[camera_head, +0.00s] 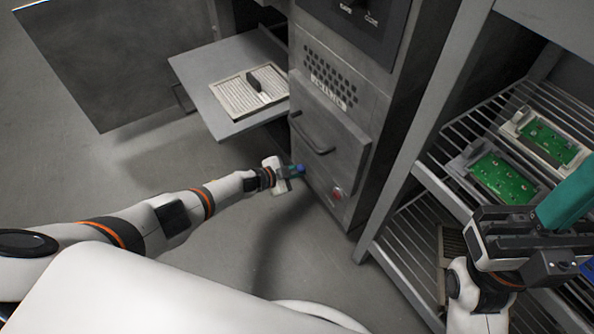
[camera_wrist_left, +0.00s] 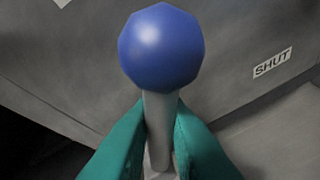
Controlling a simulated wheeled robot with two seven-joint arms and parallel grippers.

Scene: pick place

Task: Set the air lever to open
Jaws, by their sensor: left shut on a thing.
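The air lever has a blue ball knob (camera_wrist_left: 160,48) on a pale grey stem (camera_wrist_left: 159,125). In the left wrist view my left gripper (camera_wrist_left: 160,140) has its teal fingers on both sides of the stem, shut on it below the knob. A SHUT label (camera_wrist_left: 272,62) is on the grey panel to the right of the knob.
A handle (camera_head: 312,135) and a red button (camera_head: 337,194) are on the cabinet front. A side shelf (camera_head: 205,75) carries a filter-like panel (camera_head: 248,92). A wire rack (camera_head: 435,160) with green circuit boards (camera_head: 503,177) stands at right, near my right arm. The floor at left is clear.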

